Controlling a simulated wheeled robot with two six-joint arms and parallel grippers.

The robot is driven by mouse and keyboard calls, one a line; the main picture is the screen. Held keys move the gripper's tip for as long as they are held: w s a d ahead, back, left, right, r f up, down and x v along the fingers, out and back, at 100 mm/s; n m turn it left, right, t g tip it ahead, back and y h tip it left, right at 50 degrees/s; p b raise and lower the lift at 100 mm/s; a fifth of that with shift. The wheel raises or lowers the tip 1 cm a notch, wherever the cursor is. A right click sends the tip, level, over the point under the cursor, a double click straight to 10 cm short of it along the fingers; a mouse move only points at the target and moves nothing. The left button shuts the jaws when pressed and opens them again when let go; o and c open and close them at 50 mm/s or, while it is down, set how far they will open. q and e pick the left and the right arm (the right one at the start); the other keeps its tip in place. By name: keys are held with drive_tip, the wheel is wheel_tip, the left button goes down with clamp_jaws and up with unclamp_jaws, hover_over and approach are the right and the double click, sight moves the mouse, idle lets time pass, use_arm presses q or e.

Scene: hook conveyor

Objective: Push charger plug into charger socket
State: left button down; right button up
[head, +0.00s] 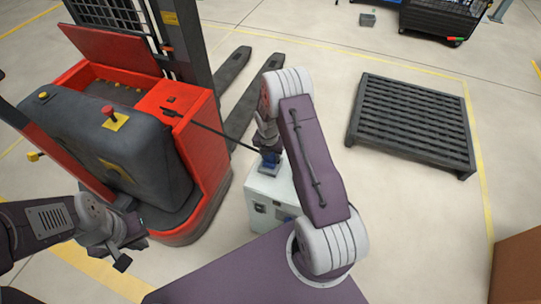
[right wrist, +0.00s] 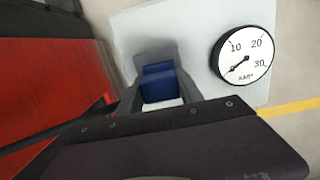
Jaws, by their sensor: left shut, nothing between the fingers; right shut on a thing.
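The charger is a pale box (head: 262,190) on the floor in the middle of the head view. My right gripper (head: 267,152) points down over its top and is shut on the blue charger plug (right wrist: 158,85). A dark cable (head: 222,136) runs from the red truck to the plug. In the right wrist view my right gripper (right wrist: 160,68) has a finger on each side of the blue plug, close to the charger's top. I cannot tell the socket apart beneath it, nor how deep the plug sits. My left gripper (head: 124,246) is shut and empty at the lower left.
A round amp gauge (right wrist: 246,57) sits on the charger's top beside the plug. The red forklift truck (head: 205,150) stands close left of the charger. A dark pallet (head: 413,122) lies to the right, with open floor between. A brown box (head: 516,268) is at the lower right.

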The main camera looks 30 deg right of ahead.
drive_tip(key=shift+f, duration=0.15)
drive_tip(key=o, duration=1.3)
drive_tip(key=shift+o, duration=0.2)
drive_tip(key=r, duration=0.3)
drive_tip(key=r+p, duration=0.1)
drive_tip(key=r, duration=0.5)
drive_tip(key=shift+s+a+p, duration=0.3)
drive_tip(key=shift+s+a, duration=0.1)
